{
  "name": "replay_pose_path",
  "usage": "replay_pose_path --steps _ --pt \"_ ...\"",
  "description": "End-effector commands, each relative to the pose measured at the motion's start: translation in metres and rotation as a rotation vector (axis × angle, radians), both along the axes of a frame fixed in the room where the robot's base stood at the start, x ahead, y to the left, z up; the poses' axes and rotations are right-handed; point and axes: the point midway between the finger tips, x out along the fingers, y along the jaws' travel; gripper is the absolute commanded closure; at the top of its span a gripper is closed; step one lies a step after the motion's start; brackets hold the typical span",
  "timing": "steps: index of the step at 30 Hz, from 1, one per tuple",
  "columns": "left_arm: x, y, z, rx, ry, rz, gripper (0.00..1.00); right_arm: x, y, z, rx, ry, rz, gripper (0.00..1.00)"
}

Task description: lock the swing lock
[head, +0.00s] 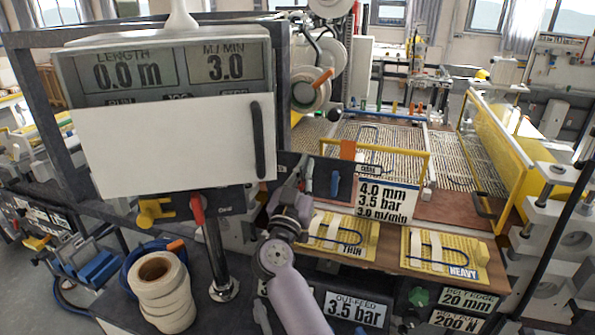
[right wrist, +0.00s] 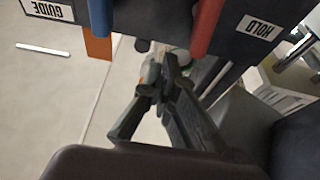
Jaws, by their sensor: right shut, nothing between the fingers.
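My right gripper (head: 302,188) is raised in front of the dark panel below the display box. In the right wrist view its fingers (right wrist: 170,62) are closed together and empty, just below the panel edge. There a blue lever (right wrist: 102,15) and a red lever (right wrist: 203,25) hang from the panel, apart from the fingers, with an orange tab (right wrist: 97,45) at the left. In the head view a blue lever (head: 335,183) is right of the gripper, and a red lever (head: 197,210) hangs to its left. I cannot tell which part is the swing lock. My left gripper is not in view.
A white panel (head: 170,145) with a dark handle covers the lower display box. A yellow knob (head: 155,212) is below it. White rolls (head: 160,290) stand at the lower left. Yellow sample cards (head: 445,250) lie right of my arm. A yellow-framed mesh bed (head: 385,140) is behind.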

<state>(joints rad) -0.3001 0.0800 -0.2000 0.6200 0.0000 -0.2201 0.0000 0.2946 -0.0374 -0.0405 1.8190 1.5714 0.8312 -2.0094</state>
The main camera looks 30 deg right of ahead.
Motion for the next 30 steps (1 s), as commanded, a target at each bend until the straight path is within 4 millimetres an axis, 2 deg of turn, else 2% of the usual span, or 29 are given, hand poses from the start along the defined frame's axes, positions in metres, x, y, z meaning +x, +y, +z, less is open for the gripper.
replay_pose_path --steps 1,5,7,16,30 --pt "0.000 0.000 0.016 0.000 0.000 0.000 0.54 0.000 0.000 0.013 0.001 0.001 0.000 1.00" --pt "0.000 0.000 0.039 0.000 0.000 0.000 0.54 -0.001 0.002 0.026 0.002 0.002 0.001 1.00" --pt "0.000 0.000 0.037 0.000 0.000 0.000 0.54 -0.008 0.011 0.015 0.003 0.005 0.002 1.00" --pt "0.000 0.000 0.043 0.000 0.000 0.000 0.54 -0.035 0.042 -0.001 0.002 0.002 0.001 1.00" --pt "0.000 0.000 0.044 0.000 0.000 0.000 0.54 -0.041 0.049 -0.004 0.001 -0.001 0.001 1.00"
